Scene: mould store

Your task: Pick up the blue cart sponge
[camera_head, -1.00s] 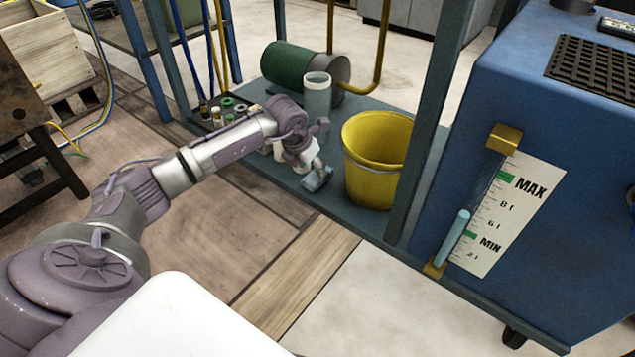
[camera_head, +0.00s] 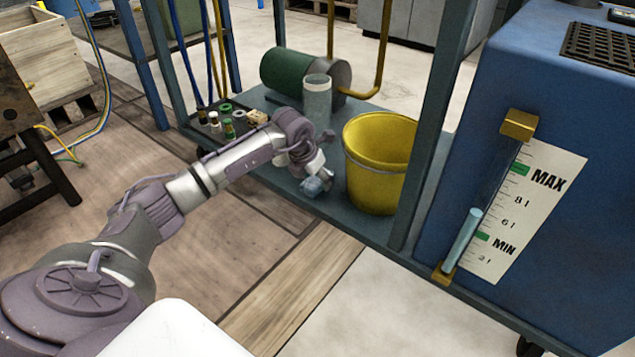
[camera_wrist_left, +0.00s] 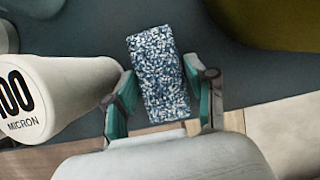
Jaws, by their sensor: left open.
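The blue cart sponge (camera_wrist_left: 159,75) is a speckled blue and white block on the blue-grey cart shelf (camera_wrist_left: 225,75). In the left wrist view it lies between the two fingers of my left gripper (camera_wrist_left: 162,103), with a finger on each side. The gripper is open, and a narrow gap shows beside the sponge. In the head view my left gripper (camera_head: 316,180) is low over the shelf's front edge. The sponge (camera_head: 312,187) shows there as a small pale blue patch, partly hidden by the gripper. My right gripper is not in view.
A yellow bucket (camera_head: 378,165) stands just right of the gripper. A white cylinder marked 100 MICRON (camera_wrist_left: 60,95) is close to the left finger. A grey cup (camera_head: 317,97) and green motor (camera_head: 290,68) stand behind. A post (camera_head: 432,130) rises right of the bucket.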

